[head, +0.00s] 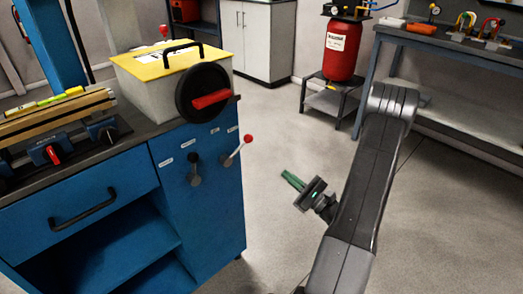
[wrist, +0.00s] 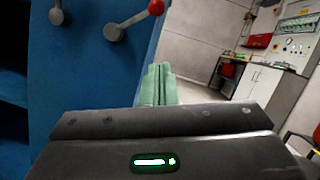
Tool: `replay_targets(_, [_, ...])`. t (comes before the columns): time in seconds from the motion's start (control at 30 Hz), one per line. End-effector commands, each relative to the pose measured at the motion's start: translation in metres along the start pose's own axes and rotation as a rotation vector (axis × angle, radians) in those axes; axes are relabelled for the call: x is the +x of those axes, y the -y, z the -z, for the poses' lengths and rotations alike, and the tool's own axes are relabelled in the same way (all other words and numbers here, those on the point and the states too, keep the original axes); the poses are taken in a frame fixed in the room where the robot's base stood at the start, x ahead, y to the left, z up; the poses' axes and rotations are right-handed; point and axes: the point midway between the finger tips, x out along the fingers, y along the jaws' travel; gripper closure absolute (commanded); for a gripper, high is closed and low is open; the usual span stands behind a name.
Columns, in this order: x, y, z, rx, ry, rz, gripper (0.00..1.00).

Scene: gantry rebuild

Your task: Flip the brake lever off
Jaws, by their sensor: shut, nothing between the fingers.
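Two levers are on the side panel of the blue cabinet (head: 218,205). One lever has a red ball knob (head: 248,138) and tilts up to the right from its grey pivot; the other lever has a black knob (head: 194,158) and points up. The small labels above them are unreadable, so I cannot tell by text which is the brake lever. In the wrist view the red knob (wrist: 156,7) shows at the top edge, with its pivot (wrist: 115,32) to the left. My gripper (head: 292,180) has green fingers, shut and empty, right of and below the red-knobbed lever, apart from it.
A black handwheel with a red handle (head: 211,99) sticks out above the levers. A yellow-topped box (head: 165,61) stands on the cabinet. A red tank (head: 342,48) on a stand and a grey workbench (head: 450,50) are behind. The floor between is clear.

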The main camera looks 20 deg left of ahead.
Motion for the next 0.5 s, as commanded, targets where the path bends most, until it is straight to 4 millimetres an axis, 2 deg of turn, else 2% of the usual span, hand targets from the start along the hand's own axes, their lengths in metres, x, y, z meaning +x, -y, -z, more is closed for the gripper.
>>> replay_targets(0.13, [0.005,-0.001,0.0,0.0,0.001,-0.003,1.0])
replay_targets(0.27, [0.022,-0.001,-0.001,-0.001,0.002,-0.005,1.0])
replay_targets(0.5, [0.074,-0.002,-0.001,-0.002,0.003,-0.006,1.0])
